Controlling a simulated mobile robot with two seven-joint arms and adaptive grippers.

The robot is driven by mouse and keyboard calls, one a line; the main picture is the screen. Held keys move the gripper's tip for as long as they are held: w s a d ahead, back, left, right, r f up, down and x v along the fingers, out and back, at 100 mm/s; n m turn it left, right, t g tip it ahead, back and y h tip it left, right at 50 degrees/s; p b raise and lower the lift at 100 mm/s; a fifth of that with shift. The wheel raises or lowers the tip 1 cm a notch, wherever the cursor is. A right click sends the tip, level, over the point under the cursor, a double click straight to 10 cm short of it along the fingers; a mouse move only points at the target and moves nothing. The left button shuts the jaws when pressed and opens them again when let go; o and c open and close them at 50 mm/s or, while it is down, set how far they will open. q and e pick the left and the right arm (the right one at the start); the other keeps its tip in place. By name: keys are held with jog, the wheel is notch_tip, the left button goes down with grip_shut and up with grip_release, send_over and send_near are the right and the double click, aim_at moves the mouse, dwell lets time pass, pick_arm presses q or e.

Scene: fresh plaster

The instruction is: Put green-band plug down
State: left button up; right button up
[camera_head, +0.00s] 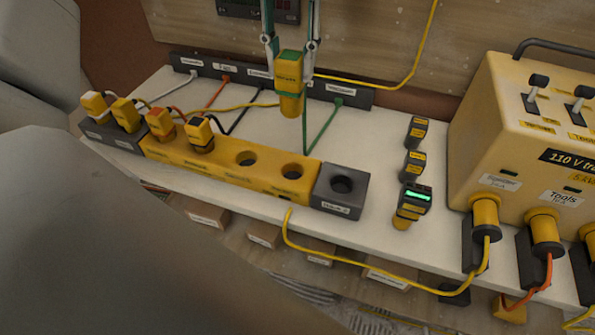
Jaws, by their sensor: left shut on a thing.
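My left gripper (290,48) comes down from the top of the head view, its two fingers shut on the sides of the green-band plug (289,102). The plug is yellow with a green band near its top and points downward. It is held behind the yellow socket block (225,172), above the two empty holes in the picture. Several plugs stand in the left part of the row. The dark end block (328,201) at the right has an open hole. A green cable (320,128) shows below and right of the plug. My right gripper is not in view.
A dark labelled cable strip (362,99) runs along the back of the white bench (400,135). Small yellow-and-black devices (414,163) stand right of the block. A large yellow transformer (490,130) fills the right side. A yellow cable (350,262) loops across the front edge.

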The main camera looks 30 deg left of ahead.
pick_arm(q)
notch_tip(320, 180, down, 20)
jog(key=b, duration=0.2)
jog(key=shift+r, duration=0.25)
jog(key=o, duration=0.8)
jog(key=shift+f, duration=0.2)
jog(key=o, duration=0.4)
jog(key=shift+r, duration=0.15)
